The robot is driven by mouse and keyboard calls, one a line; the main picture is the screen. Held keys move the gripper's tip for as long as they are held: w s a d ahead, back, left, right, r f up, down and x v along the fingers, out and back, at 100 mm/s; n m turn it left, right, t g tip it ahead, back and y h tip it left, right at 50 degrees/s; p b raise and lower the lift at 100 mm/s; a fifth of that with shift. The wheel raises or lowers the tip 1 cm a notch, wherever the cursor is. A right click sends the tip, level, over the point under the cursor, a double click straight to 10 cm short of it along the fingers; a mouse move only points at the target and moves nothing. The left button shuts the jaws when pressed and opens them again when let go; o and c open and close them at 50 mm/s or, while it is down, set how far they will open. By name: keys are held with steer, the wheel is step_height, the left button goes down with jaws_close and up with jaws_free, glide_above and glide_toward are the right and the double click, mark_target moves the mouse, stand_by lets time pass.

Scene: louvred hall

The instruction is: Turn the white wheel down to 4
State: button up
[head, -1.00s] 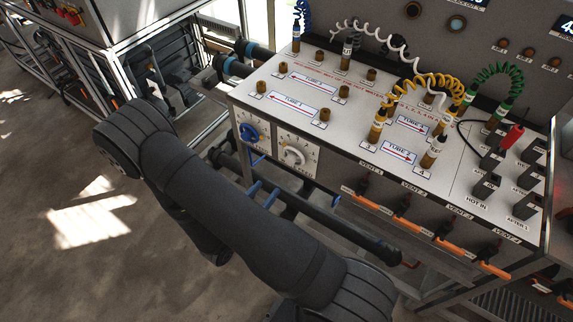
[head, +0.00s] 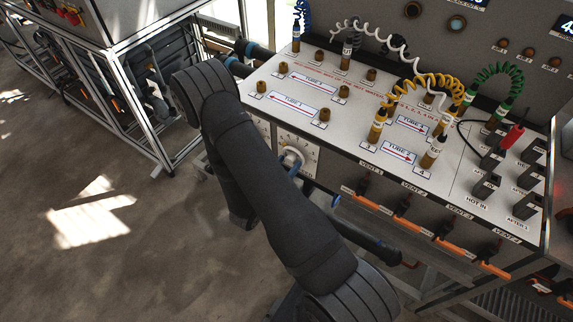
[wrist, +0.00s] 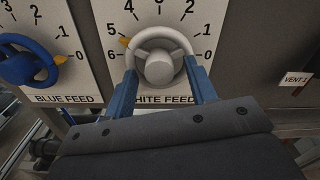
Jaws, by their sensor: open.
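The white wheel (wrist: 148,43) sits on its white dial plate in the wrist view. Its orange pointer is at the upper left, close to the 5 and slightly on its lower side. My gripper (wrist: 160,70) is open, with one blue finger at the left and one at the right of the wheel's lower half. I cannot tell whether the fingers touch the rim. In the head view the white wheel (head: 291,156) shows beside my arm, which hides most of the gripper.
The blue wheel (wrist: 22,62) is left of the white one, its pointer near 0. In the head view my arm hides it. The panel top (head: 270,118) carries several brass sockets and coiled cables. Black and orange valve handles (head: 403,205) line the front, right of the dials.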

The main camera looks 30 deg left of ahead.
steer(key=c, duration=1)
steer(key=shift+m, duration=2.9)
steer(key=o, duration=1)
